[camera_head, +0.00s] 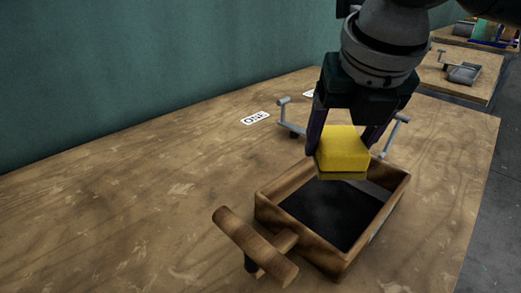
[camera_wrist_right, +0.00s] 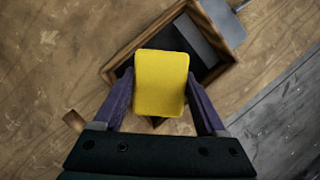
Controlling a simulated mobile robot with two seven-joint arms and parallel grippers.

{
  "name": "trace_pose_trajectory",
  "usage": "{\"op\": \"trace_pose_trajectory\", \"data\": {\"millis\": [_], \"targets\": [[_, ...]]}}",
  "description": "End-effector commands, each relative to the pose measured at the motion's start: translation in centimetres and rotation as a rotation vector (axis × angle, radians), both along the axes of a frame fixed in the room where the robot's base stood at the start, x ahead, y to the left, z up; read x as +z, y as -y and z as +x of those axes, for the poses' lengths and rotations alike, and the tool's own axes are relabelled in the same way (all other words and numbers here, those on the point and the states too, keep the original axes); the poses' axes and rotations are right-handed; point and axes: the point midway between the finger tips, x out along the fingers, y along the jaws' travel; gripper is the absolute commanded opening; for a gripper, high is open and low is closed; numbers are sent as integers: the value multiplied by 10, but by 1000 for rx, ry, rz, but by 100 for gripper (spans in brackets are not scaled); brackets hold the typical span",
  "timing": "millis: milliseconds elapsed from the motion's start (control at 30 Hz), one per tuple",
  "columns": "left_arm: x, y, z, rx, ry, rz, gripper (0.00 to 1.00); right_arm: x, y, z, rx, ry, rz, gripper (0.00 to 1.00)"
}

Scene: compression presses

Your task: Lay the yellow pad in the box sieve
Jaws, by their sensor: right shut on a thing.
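The yellow pad (camera_head: 342,150) is held between the fingers of my right gripper (camera_head: 342,148), which is shut on it. The pad is above the far part of the box sieve, apart from its floor as far as I can see. The box sieve (camera_head: 298,240) is a wooden frame with a dark bottom, standing on the table. In the right wrist view the pad (camera_wrist_right: 160,83) is between the purple fingers of the right gripper (camera_wrist_right: 160,95) and covers part of the sieve (camera_wrist_right: 222,22). My left gripper is not in view.
A wooden T-shaped handle (camera_head: 255,245) stands at the sieve's near left. Grey metal handles (camera_head: 284,115) stand behind it, left and right. A label "ONE" (camera_head: 255,118) lies on the wooden table (camera_head: 110,200), whose left part is clear. Another table (camera_head: 460,75) stands at the back right.

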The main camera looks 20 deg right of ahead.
Motion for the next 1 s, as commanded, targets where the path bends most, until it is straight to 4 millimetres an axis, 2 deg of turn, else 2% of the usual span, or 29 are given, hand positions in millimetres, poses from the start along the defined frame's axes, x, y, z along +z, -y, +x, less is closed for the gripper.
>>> {"op": "trace_pose_trajectory", "data": {"millis": [33, 200, 467, 633, 700, 1000], "targets": [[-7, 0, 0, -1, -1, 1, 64, -20, 0, -1, -2, -6, 0, 22], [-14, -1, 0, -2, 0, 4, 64, -56, 0, -1, 1, -2, 0, 22], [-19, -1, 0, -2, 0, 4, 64, -77, 0, 0, 1, 0, 0, 22], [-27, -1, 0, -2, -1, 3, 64, -105, 0, -1, 1, -2, 0, 22], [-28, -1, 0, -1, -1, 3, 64, -111, 0, 0, 1, -1, 0, 22], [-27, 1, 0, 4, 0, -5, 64, -112, 0, 0, 1, 1, 0, 22]]}}
